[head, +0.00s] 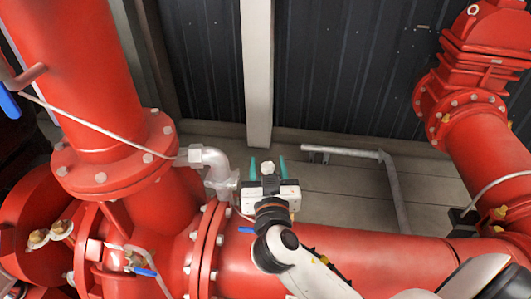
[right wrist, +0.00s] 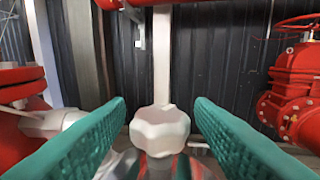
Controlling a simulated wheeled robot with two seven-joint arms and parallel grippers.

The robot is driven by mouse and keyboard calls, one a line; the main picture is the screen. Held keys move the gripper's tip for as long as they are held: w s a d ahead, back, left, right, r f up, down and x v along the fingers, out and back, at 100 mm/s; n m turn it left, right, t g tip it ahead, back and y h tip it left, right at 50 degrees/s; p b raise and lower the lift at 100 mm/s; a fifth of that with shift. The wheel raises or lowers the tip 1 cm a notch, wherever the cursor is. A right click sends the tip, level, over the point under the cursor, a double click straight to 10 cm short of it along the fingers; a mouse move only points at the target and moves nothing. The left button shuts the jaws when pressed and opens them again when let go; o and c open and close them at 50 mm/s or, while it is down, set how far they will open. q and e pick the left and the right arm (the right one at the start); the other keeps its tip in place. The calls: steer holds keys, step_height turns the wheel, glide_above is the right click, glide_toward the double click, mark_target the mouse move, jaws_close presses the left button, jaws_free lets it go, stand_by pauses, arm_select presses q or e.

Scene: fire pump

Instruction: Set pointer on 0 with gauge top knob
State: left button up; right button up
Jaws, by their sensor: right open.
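A pale, faceted knob (right wrist: 160,130) stands between the two teal fingers of my right gripper (right wrist: 159,106) in the right wrist view, with a gap visible on each side. In the head view the knob (head: 268,167) shows as a small white piece between the fingers of the right gripper (head: 267,160). The right gripper is open around the knob. The gauge's dial and pointer do not show in either view, so the reading cannot be told. My left gripper is not in view.
A grey pipe elbow (head: 212,165) is close on the left of the right gripper. A large red pipe (head: 350,262) runs below it. A red vertical pipe (head: 85,75) stands at left. A red valve (head: 478,65) is at upper right. A grey bent pipe (head: 391,185) stands behind.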

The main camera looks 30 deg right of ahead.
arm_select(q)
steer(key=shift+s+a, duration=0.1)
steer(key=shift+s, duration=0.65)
arm_select(e)
steer(key=shift+s+r, duration=0.1)
steer(key=shift+s, duration=0.05)
steer(key=c, duration=1)
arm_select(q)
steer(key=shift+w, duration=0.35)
